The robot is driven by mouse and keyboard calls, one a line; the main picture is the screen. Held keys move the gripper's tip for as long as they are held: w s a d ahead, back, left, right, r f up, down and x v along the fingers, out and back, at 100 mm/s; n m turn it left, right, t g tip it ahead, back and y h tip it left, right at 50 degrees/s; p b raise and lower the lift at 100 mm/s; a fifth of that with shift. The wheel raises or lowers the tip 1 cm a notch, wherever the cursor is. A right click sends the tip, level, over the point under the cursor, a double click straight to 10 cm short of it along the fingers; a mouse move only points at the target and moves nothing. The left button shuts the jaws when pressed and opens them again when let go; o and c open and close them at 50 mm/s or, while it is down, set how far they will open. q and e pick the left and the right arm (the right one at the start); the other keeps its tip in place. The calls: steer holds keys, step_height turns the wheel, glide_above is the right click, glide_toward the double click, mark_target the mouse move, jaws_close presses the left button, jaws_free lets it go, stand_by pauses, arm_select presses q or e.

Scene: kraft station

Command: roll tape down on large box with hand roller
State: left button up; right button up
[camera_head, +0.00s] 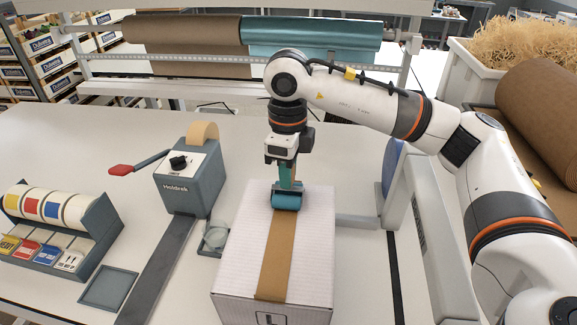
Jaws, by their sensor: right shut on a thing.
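A large white box (236,258) stands closed on the table in front of me. My right gripper (285,172) points down over the far end of the box and is shut on the handle of the hand roller. The teal roller (286,200) sits at the far end of the tape and appears to touch it. The fingertips are partly hidden by the handle. My left gripper is not in view.
A grey tape dispenser (190,180) with a red-handled lever stands left of the box. A label dispenser (62,230) is at far left. Paper rolls (185,32) hang behind. The table's back left is clear.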

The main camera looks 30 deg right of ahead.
steer(key=shift+s+a+b, duration=0.15)
steer(key=shift+s+a, duration=0.4)
steer(key=shift+s, duration=0.25)
steer(key=shift+s+a+b, duration=0.15)
steer(key=shift+s+a, duration=0.4)
steer(key=shift+s, duration=0.25)
steer(key=shift+s+a, duration=0.1)
steer(key=shift+s+a, duration=0.6)
steer(key=shift+s, duration=0.25)
steer(key=shift+s, duration=0.1)
steer(key=shift+s+a+b, duration=0.35)
steer(key=shift+s+a, duration=0.55)
steer(key=shift+s, duration=0.3)
steer(key=shift+s+a+b, duration=0.35)
steer(key=shift+s+a, duration=0.5)
steer(key=shift+s, duration=0.3)
steer(key=shift+s+a, duration=0.2)
steer(key=shift+s, duration=0.15)
steer(key=shift+s+a, duration=0.1)
